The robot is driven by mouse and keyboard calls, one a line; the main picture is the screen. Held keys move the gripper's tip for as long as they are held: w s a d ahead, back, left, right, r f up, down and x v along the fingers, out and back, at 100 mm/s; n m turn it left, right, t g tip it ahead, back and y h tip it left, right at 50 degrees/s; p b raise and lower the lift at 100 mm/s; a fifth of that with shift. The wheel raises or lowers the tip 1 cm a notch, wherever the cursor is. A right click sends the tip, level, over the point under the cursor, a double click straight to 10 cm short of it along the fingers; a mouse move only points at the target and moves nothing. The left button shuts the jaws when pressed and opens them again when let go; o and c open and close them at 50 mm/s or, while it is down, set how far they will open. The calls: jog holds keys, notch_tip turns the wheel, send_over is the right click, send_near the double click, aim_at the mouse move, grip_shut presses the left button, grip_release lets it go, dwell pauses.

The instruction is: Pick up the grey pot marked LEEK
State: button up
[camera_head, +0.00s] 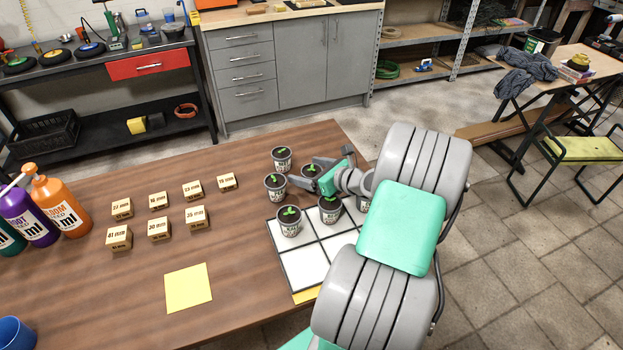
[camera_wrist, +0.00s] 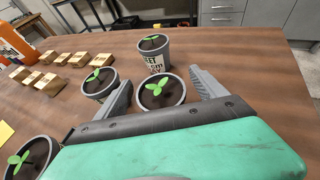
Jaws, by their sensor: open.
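Several small grey pots with white labels and green seedlings stand on the table's right part. I cannot read LEEK on any of them. My gripper (camera_head: 305,171) is low among the pots, with its fingers open. One grey pot (camera_wrist: 160,96) sits between the fingers in the wrist view; its label is hidden. In that view another pot (camera_wrist: 154,50) stands just beyond the fingertips, its label partly showing "ET". A pot (camera_wrist: 99,82) is left of the left finger, and one more (camera_wrist: 33,157) is at the lower left. The head view shows pots (camera_head: 275,186) and (camera_head: 282,158) near my gripper.
A white gridded tray (camera_head: 300,264) holds pots (camera_head: 289,221) and (camera_head: 329,210). Several wooden blocks (camera_head: 158,228) with millimetre marks and a yellow sheet (camera_head: 188,288) lie to the left. Bottles (camera_head: 60,205) stand at the far left. My arm covers the table's right side.

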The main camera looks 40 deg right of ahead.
jog(key=shift+x, duration=0.75)
jog(key=shift+s, duration=0.1)
jog(key=shift+c, duration=0.2)
jog(key=c, duration=1.5)
